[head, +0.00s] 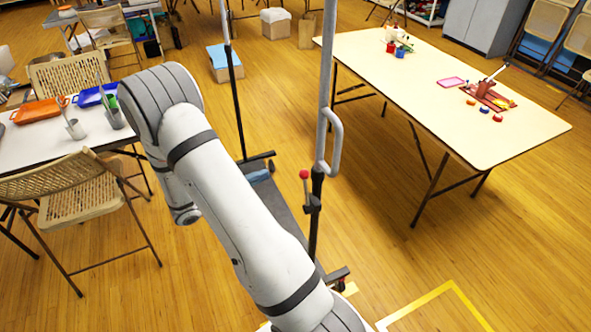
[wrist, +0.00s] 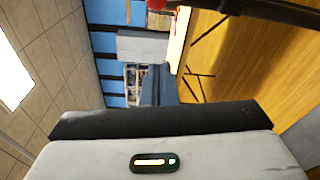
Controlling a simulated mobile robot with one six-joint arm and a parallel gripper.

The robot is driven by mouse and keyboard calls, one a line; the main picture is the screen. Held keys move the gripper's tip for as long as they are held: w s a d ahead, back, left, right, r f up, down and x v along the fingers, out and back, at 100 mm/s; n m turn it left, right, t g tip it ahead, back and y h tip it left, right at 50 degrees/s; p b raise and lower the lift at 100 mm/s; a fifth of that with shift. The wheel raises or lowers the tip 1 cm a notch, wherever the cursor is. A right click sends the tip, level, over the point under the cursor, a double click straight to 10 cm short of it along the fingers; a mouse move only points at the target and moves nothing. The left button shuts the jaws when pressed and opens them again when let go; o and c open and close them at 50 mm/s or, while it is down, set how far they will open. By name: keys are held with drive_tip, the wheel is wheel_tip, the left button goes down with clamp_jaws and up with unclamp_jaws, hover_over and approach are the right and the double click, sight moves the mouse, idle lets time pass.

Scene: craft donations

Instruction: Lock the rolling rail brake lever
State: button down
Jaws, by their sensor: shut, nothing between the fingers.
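The rolling rail's brake lever has a red ball knob (head: 304,175) on a short dark stem beside the rail's black lower post (head: 314,215). The knob stands up at the post's left side. In the wrist view, a red piece (wrist: 156,4), apparently the knob, shows at the top edge, cut off. A dark bar (wrist: 265,12) beside it looks like the post. My gripper (wrist: 160,118) fills the bottom of the wrist view, with a lit status light on its pale housing. It is shut and empty. Its fingertips are not clear, and my arm hides it in the head view.
The rail has a grey upright with a loop handle (head: 334,140) and a low dark wheeled base (head: 285,215). A cream table (head: 440,90) stands right, a white table (head: 50,145) and folding chair (head: 75,195) left. Open wooden floor lies between the rail and the cream table.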

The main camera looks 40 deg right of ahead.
sight(306, 190)
drive_tip(key=s+d+p, duration=0.4)
drive_tip(key=d+p, duration=0.1)
drive_tip(key=d, duration=0.3)
drive_tip(key=shift+s+d+r, duration=0.15)
drive_tip(key=shift+s+r, duration=0.1)
